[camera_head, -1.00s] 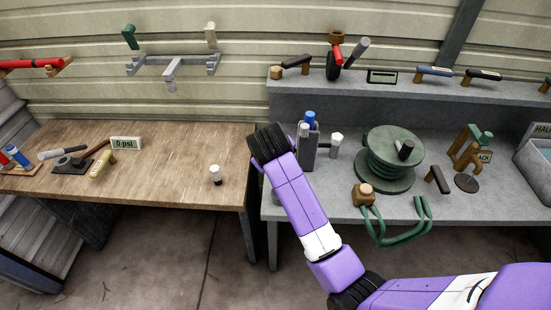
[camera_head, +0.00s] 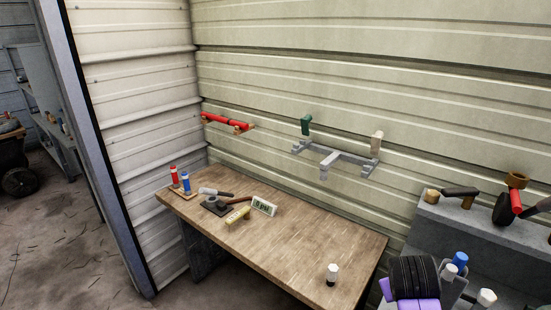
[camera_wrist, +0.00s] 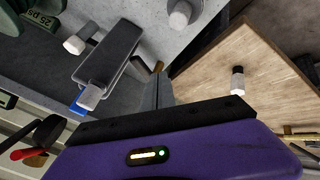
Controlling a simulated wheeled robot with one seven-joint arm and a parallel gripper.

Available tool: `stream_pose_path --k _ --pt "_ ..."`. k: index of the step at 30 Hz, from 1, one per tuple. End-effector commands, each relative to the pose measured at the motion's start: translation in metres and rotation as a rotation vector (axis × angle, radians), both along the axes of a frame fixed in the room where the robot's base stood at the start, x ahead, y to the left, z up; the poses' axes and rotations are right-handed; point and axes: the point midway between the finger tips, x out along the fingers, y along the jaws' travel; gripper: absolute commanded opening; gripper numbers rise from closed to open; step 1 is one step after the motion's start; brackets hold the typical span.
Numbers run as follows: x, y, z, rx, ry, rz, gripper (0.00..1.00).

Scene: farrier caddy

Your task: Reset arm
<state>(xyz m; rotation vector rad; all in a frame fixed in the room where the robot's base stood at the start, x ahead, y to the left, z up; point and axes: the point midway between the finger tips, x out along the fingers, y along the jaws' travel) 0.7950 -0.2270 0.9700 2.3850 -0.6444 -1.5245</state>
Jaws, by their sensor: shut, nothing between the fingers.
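My gripper (camera_wrist: 158,88) shows in the wrist view as narrow grey fingers, shut and empty, above the gap between the wooden bench and the grey counter. In the head view only a black joint and a bit of purple of my arm show at the bottom right. My fingers are not seen there. No object is in contact with the fingers as far as I can see.
The wooden bench (camera_head: 270,250) holds a white-capped shaker (camera_head: 332,273), a small display (camera_head: 263,206) and several tools. The grey counter (camera_wrist: 190,48) holds a grey holder block (camera_wrist: 108,52) close to my fingers. A grey rack (camera_head: 340,160) hangs on the wall.

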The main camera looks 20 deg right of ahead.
Motion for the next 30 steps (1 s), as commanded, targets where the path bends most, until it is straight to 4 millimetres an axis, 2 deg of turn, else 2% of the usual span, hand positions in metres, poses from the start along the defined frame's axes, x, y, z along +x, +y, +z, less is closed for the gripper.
stream_pose_path --k 5,8,10,14,17,20,26,30 --pt "0.018 -0.003 0.012 -0.025 -0.087 0.014 0.00" --pt "0.043 -0.004 0.039 -0.059 -0.226 0.045 0.00" --pt "0.053 -0.001 0.054 -0.082 -0.328 0.075 0.00" --pt "0.056 0.018 0.064 -0.103 -0.494 0.143 0.00" --pt "0.046 0.041 0.065 -0.103 -0.613 0.200 0.00" --pt "0.027 0.067 0.064 -0.089 -0.716 0.254 0.00" --pt "-0.027 0.117 0.062 -0.036 -0.879 0.339 0.00" --pt "-0.072 0.146 0.063 0.014 -0.964 0.380 0.00"
